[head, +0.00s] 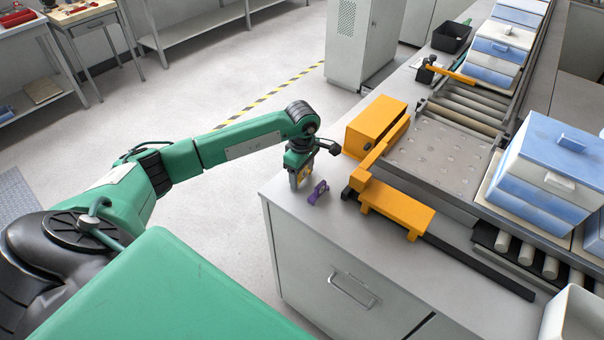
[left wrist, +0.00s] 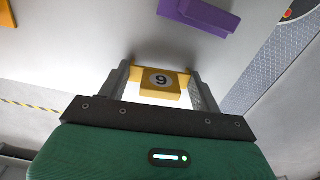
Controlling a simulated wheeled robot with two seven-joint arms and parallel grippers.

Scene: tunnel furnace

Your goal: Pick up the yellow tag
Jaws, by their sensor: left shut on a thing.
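The yellow tag (left wrist: 160,82) carries a round white label with a dark digit, which looks like a 9 or a 6. In the left wrist view it sits between the two fingers of my left gripper (left wrist: 160,88), which is shut on it. In the head view my left gripper (head: 301,178) points down at the left corner of the grey cabinet top (head: 300,205). Only a little yellow shows between its fingers there. I cannot tell whether the tag touches the surface. My right gripper is not in view.
A purple tag (head: 318,192) stands just right of my left gripper; it also shows in the left wrist view (left wrist: 200,14). An orange box (head: 375,122) and an orange bracket (head: 398,208) stand farther right. Blue and white stacked boxes (head: 545,170) stand on the roller line.

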